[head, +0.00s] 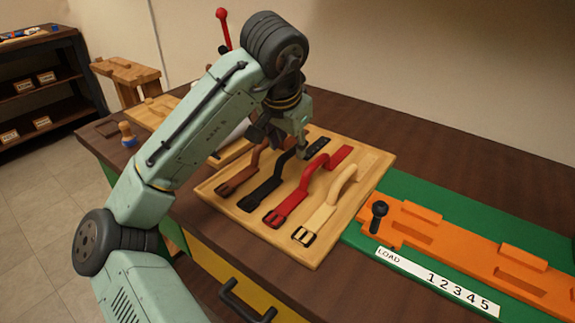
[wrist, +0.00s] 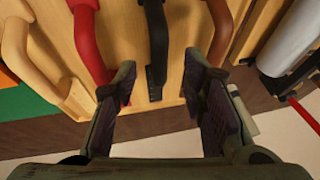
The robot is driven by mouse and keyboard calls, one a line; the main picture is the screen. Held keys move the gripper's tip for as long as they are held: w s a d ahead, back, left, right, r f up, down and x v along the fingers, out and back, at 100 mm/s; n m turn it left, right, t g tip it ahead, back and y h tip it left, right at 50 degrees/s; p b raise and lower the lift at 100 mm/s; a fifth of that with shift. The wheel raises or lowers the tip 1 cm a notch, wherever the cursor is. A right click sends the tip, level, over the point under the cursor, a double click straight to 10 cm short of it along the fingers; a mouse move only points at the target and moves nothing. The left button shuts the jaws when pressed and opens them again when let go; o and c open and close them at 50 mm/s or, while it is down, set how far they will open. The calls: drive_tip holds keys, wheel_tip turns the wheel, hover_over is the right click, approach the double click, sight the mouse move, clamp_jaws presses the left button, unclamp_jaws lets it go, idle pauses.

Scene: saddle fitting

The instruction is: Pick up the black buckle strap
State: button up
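The black buckle strap (head: 266,187) lies on a wooden board between a brown strap and a red strap. Its buckle is at the near end, and its holed tail (head: 317,147) shows at the far end; my gripper hides part of its middle. My gripper (head: 281,138) is over the board around the raised part of the black strap. In the wrist view my gripper (wrist: 158,76) is open and empty, with a finger on each side of the line of the black strap (wrist: 156,35). I cannot tell whether either finger touches it.
The brown strap (head: 240,174), red strap (head: 305,188) and cream strap (head: 325,214) lie close alongside on the wooden board (head: 222,203). An orange fixture (head: 471,257) with a black knob (head: 378,212) stands to the right on a green mat. A white cylinder (wrist: 292,42) shows in the wrist view.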

sight(291, 150)
drive_tip(key=x, duration=0.4)
drive_tip(key=shift+d+f+p, duration=0.1)
drive_tip(key=shift+f+p, duration=0.05)
drive_tip(key=shift+p, duration=0.15)
drive_tip(key=shift+c, duration=0.4)
clamp_jaws()
